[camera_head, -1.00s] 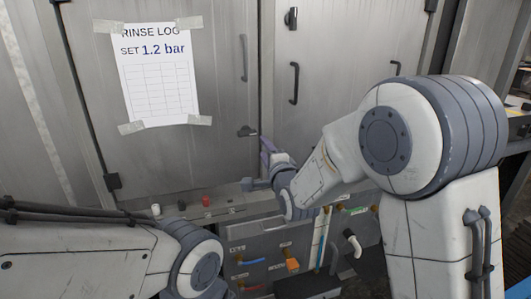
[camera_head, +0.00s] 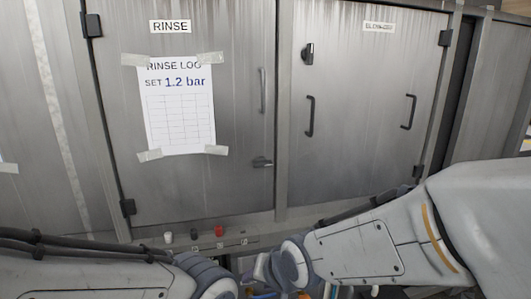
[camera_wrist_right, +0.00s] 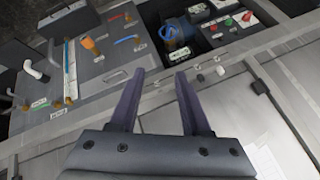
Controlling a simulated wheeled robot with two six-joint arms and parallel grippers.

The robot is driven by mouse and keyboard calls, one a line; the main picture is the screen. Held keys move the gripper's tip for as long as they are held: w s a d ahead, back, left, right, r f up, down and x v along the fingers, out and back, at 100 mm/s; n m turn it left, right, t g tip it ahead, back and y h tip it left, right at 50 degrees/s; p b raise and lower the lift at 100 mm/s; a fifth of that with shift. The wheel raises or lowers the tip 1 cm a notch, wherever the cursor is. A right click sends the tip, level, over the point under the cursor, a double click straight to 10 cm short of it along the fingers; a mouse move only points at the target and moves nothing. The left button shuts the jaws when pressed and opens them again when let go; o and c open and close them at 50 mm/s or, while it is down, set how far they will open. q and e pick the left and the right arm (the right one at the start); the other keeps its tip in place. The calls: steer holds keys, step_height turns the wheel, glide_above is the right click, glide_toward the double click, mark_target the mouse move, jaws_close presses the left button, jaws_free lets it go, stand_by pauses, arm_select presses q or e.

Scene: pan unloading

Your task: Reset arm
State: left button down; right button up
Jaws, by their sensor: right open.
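My right arm (camera_head: 365,250) comes in from the right of the head view. Its gripper (camera_head: 262,268) is small and partly cut off there, low in front of the cabinet. In the right wrist view the two dark purple fingers of the right gripper (camera_wrist_right: 155,88) stand apart with nothing between them. My left arm (camera_head: 85,275) lies along the lower left of the head view; its gripper is below the picture edge.
The rinse door (camera_head: 235,180) carries a taped rinse log (camera_head: 178,105) and looks shut, as does the door beside it (camera_head: 365,150). Below is a ledge with a red knob (camera_head: 219,230). A grey panel (camera_wrist_right: 85,110) in the wrist view has a white handle (camera_wrist_right: 35,70) and an orange handle (camera_wrist_right: 91,46).

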steer(key=s+d+f+n+g+h, duration=0.1)
steer(key=s+d+n+g+h, duration=0.3)
steer(key=s, duration=0.6)
steer(key=s+d+f+n+g+y, duration=0.1)
steer(key=s+d+n+g, duration=0.1)
steer(key=s+n, duration=0.5)
step_height(320, 180, up, 18)
steer(key=s+m+p, duration=0.1)
steer(key=m+p, duration=0.1)
steer(key=p, duration=1.6)
steer(key=shift+s+f, duration=0.2)
steer(key=shift+s, duration=0.1)
steer(key=shift+a, duration=0.1)
steer(key=shift+c, duration=0.2)
